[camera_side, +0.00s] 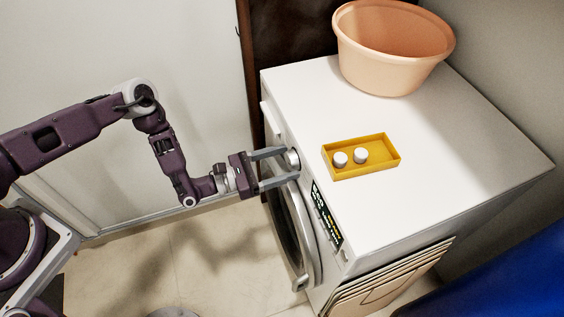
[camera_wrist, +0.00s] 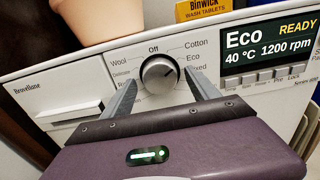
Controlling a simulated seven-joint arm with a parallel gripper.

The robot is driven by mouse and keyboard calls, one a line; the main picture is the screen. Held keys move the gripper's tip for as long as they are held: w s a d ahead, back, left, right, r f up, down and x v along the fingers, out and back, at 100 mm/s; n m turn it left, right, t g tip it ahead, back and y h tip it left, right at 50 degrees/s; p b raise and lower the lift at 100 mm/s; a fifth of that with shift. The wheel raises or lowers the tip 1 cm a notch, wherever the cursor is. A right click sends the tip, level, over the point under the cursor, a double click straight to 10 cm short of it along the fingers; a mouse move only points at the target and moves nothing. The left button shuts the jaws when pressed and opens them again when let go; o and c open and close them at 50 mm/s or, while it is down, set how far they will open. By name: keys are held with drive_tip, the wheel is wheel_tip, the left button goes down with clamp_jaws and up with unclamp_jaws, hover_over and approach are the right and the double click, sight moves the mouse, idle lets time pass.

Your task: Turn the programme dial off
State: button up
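The programme dial (camera_wrist: 160,74) is a round grey knob on the white washing machine's front panel. Off is printed above it, with Cotton and Eco to the right and Wool to the left. Its pale mark seems to point right, toward Eco; it is small. The display (camera_wrist: 268,46) reads Eco, 40 °C, 1200 rpm, READY. My gripper (camera_side: 290,164) is open, with one finger on each side of the dial. In the wrist view the fingers look apart from the knob; I cannot tell whether either touches it. The dial also shows in the side view (camera_side: 292,158).
On the machine top (camera_side: 440,160) are a peach basin (camera_side: 392,55) at the back and a yellow tray (camera_side: 385,165) with two white tablets. A detergent drawer (camera_wrist: 72,113) lies left of the dial. The round door (camera_side: 285,235) is below. Folded cardboard (camera_side: 385,283) leans at the side.

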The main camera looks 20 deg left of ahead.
drive_tip(key=c, duration=1.3)
drive_tip(key=n, duration=0.5)
drive_tip(key=shift+n, duration=0.4)
drive_tip(key=n, duration=0.5)
drive_tip(key=shift+s+n, duration=0.15)
drive_tip(key=shift+n, duration=0.45)
drive_tip(key=o, duration=1.3)
drive_tip(key=shift+o, duration=0.2)
